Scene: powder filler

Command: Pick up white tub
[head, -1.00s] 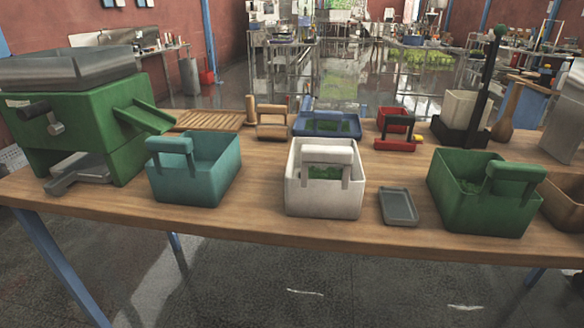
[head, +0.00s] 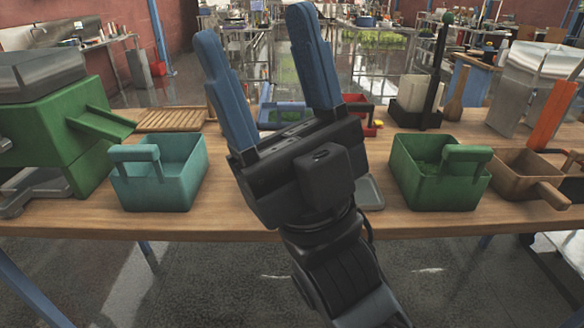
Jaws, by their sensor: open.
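My gripper (head: 262,38) is raised in front of the table in the head view, with its two blue fingers spread apart, pointing up and away. No object shows between the fingers. The white tub is hidden behind my gripper and arm now. A second earlier it stood upright on the table between the teal tub and the grey tray, with a white handle and something green inside. I cannot tell how far the fingers are from it.
On the wooden table (head: 262,222) a teal tub (head: 160,178) stands left of my gripper. A green tub (head: 432,178) and a brown scoop-like tub (head: 530,178) stand to the right. A grey tray (head: 370,194) is partly hidden. A green machine (head: 50,135) fills the left end.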

